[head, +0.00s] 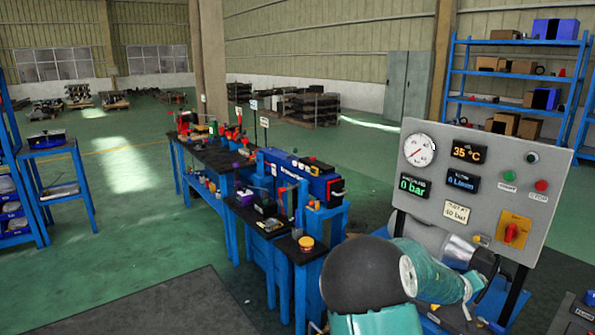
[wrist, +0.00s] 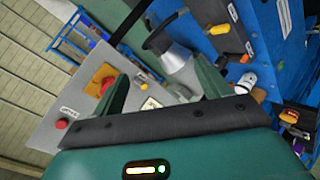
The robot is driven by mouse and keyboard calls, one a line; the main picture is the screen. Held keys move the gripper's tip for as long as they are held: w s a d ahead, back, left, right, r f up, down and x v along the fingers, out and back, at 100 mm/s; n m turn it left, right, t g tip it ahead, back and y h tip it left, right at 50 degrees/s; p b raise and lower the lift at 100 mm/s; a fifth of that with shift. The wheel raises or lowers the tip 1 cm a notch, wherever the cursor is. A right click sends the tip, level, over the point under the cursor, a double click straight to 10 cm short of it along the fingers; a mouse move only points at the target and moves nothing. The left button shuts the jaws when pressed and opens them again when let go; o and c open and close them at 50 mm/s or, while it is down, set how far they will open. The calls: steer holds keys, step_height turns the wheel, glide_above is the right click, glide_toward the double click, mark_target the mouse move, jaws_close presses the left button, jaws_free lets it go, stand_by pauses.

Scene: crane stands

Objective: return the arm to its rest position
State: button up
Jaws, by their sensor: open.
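My arm, with teal links and a dark grey joint, shows at the lower right of the head view. It is bent, and its far end reaches right, beneath the grey control panel (head: 478,180). In the wrist view my gripper (wrist: 161,70) has its two teal fingers spread wide, with nothing held between them. Beyond the fingers are a silver cone-shaped fitting (wrist: 178,60) and a black handwheel (wrist: 165,32). I cannot tell the exact gap to them. The panel also shows tilted in the wrist view (wrist: 75,108).
The panel carries a red rotary switch (head: 511,233) on a yellow plate and several displays. A blue bench with a dark top (head: 228,157) stands left of my arm. A blue shelf (head: 510,75) stands at the back right. Green floor (head: 130,235) is open at the left.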

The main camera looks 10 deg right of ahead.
steer(key=s+a+r+t+y, duration=0.1)
steer(key=a+r+y, duration=0.15)
steer(key=a, duration=0.65)
steer(key=s+a+r+y, duration=0.15)
steer(key=a+y, duration=0.25)
steer(key=a, duration=0.6)
steer(key=s+a+r+t+y, duration=0.1)
steer(key=a+r+y, duration=0.2)
steer(key=a, duration=0.6)
steer(key=s+a+r, duration=0.3)
steer(key=s+a, duration=0.5)
steer(key=s+a+r+n+g, duration=0.1)
steer(key=s+a+r, duration=0.2)
steer(key=s+a, duration=0.5)
steer(key=shift+s+a+r+y, duration=0.2)
steer(key=shift+s+a+y, duration=0.25)
steer(key=shift+s, duration=0.35)
